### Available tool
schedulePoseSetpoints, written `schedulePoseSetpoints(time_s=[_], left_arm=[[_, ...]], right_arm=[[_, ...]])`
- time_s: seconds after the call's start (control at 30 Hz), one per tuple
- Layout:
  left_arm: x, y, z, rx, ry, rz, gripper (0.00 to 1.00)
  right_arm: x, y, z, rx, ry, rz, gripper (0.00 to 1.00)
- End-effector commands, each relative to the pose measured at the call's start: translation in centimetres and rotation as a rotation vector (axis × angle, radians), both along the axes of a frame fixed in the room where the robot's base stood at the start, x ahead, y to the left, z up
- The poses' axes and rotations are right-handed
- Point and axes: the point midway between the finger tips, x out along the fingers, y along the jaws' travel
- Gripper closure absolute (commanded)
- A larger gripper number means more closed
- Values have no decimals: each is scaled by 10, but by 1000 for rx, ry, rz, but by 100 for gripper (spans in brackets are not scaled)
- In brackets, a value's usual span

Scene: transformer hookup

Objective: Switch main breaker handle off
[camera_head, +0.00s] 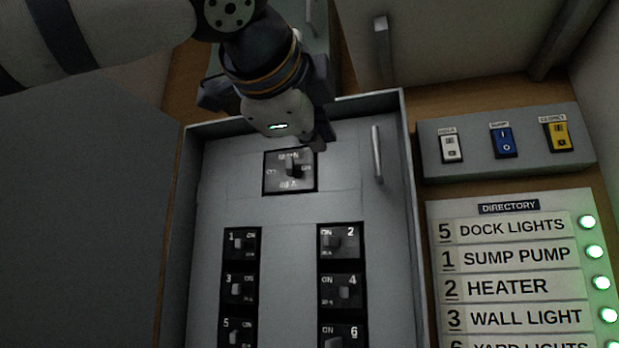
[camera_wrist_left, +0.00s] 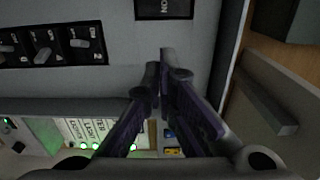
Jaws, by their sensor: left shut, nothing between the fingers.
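The main breaker (camera_head: 290,180) is a black plate near the top of the grey panel, with a small dark handle (camera_head: 292,167) near its middle. The lettering beside the handle is too blurred to tell its position surely. My left gripper (camera_head: 318,142) comes down from above and hangs just above and right of the plate, seemingly apart from the handle. Its fingers (camera_wrist_left: 163,66) are shut and empty. Part of a black plate with white letters, likely the main breaker (camera_wrist_left: 164,8), shows at the wrist view's top edge. My right gripper is not in view.
Numbered breakers (camera_head: 341,242) stand in two columns below. A metal door handle (camera_head: 377,154) is right of the main breaker. The open panel door (camera_head: 80,220) fills the left. A switch box (camera_head: 475,165) and a directory (camera_head: 508,208) with green lamps are at right.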

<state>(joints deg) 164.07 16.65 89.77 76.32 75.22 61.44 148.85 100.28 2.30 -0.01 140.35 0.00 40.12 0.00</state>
Motion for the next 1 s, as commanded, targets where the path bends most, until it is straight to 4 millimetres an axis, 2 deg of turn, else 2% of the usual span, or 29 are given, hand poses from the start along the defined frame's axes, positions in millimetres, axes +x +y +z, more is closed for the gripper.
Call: schedulePoseSetpoints(time_s=[0.37, 0.57, 0.87, 1.0], left_arm=[[1, -1, 2, -11, 2, -2, 100], [30, -11, 3, -9, 1, 0, 100], [92, -30, 3, -10, -1, 0, 100], [92, -6, 4, -8, -4, 0, 100]], right_arm=[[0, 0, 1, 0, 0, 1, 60], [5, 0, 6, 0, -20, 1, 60], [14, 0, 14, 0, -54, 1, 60], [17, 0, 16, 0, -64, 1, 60]])
